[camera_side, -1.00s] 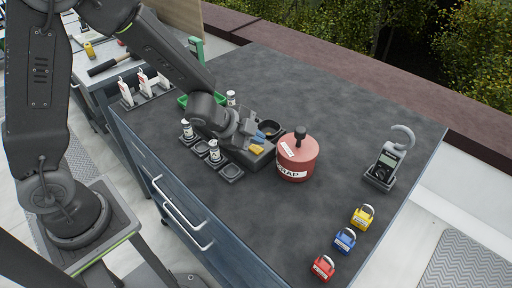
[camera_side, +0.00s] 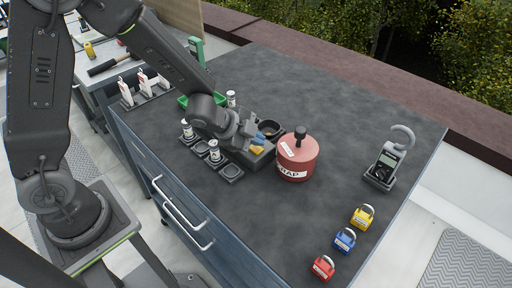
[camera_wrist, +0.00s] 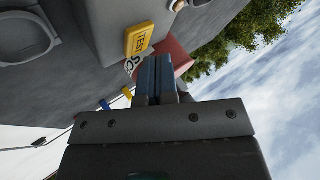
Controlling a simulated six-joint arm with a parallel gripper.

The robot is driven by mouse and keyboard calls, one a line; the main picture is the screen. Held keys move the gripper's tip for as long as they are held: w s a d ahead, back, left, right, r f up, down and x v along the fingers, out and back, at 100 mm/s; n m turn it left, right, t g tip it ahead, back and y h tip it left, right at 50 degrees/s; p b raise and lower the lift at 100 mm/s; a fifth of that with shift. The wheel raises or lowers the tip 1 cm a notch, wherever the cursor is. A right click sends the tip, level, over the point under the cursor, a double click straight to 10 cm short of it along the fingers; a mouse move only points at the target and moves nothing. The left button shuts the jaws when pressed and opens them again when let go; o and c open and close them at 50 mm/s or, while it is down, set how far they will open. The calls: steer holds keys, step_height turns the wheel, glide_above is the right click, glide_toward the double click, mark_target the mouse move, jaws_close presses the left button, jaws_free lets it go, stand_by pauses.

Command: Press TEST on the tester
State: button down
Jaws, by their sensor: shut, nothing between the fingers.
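The tester (camera_side: 262,162) is a low grey block on the dark bench, left of the red pot in the side view. Its yellow TEST key (camera_side: 257,150) faces up near my gripper; in the wrist view the key (camera_wrist: 139,39) shows its lettering at top centre. My gripper (camera_side: 264,136) is shut and empty, with blue fingertips. They also show in the wrist view (camera_wrist: 158,60), just below and right of the key. They look apart from the key, though the exact height gap is unclear. My wrist hides part of the tester.
A red pot labelled scrap (camera_side: 297,158) with a black knob stands right beside the tester. A clamp meter (camera_side: 384,167) and red, blue and yellow padlocks (camera_side: 345,240) are at the right. Bench behind the pot is clear.

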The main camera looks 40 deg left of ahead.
mark_target(256, 150)
steer(key=shift+f, duration=0.6)
stand_by(0.7)
steer(key=shift+r, duration=0.8)
steer(key=shift+s+r, duration=0.1)
steer(key=shift+r, duration=2.45)
